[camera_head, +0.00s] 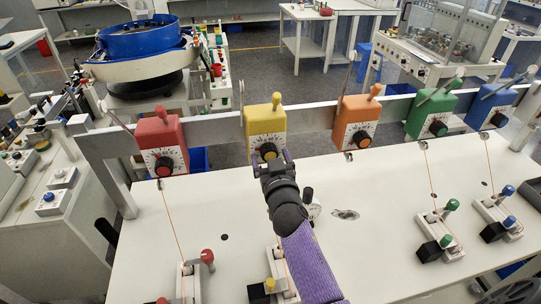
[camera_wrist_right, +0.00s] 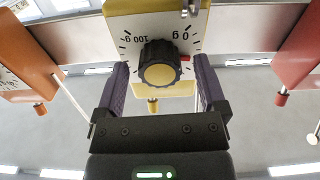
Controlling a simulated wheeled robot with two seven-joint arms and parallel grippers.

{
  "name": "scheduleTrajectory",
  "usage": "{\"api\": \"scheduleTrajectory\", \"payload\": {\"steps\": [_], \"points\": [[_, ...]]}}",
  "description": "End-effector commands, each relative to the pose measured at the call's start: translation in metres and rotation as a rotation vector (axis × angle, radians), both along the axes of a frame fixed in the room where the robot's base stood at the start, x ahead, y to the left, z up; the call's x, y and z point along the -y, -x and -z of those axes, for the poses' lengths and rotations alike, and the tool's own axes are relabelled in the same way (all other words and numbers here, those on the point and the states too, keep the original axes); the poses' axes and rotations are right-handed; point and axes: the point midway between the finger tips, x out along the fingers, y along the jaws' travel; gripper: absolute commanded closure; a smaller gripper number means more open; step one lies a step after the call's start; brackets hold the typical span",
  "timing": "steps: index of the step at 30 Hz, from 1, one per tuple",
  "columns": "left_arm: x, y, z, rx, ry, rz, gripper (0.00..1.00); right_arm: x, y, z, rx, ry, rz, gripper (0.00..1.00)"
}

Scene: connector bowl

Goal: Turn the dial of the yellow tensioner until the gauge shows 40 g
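The yellow tensioner (camera_head: 265,124) is mounted on the rail, between the red and orange ones. Its black dial (camera_head: 268,151) has a yellow centre and a printed scale around it. In the right wrist view the dial (camera_wrist_right: 160,66) appears upside down, with a red mark (camera_wrist_right: 186,58) near the 0 g end. My right gripper (camera_head: 270,163) is at the dial; in the wrist view its purple fingers (camera_wrist_right: 161,88) stand on either side of the dial, with visible gaps. My left gripper is out of view.
Red (camera_head: 161,135), orange (camera_head: 357,120), green (camera_head: 432,113) and blue (camera_head: 490,106) tensioners share the rail (camera_head: 215,127). Threads run from some of them to clamps on the white table (camera_head: 375,255). A blue bowl feeder (camera_head: 139,42) stands behind.

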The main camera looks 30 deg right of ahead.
Motion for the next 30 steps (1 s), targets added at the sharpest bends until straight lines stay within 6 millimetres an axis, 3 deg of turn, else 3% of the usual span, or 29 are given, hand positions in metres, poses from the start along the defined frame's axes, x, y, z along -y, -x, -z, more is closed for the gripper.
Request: {"api": "scheduleTrajectory", "payload": {"steps": [1, 2, 12, 21, 28, 29, 30], "points": [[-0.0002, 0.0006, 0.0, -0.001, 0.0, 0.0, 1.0, 0.0, 0.0, 0.0, 0.0, 0.0, 0.0, 0.22], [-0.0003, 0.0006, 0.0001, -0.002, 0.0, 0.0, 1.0, 0.0001, 0.0, 0.0, 0.0, 0.0, 0.0, 0.28], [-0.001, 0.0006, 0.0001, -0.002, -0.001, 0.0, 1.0, 0.0001, 0.0, 0.0, 0.0, 0.0, 0.0, 1.0], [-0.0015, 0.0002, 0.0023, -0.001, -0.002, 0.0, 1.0, 0.0005, 0.0, 0.0003, -0.04, 0.154, 0.0, 1.0], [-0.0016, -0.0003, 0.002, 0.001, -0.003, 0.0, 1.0, 0.0004, 0.0001, 0.0001, -0.042, 0.162, 0.0, 1.0], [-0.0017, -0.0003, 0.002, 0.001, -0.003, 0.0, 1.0, 0.0004, 0.0001, 0.0001, -0.042, 0.161, 0.0, 0.4], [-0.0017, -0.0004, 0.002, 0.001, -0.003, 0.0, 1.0, 0.0005, 0.0001, 0.0001, -0.042, 0.161, 0.0, 0.32]]}}
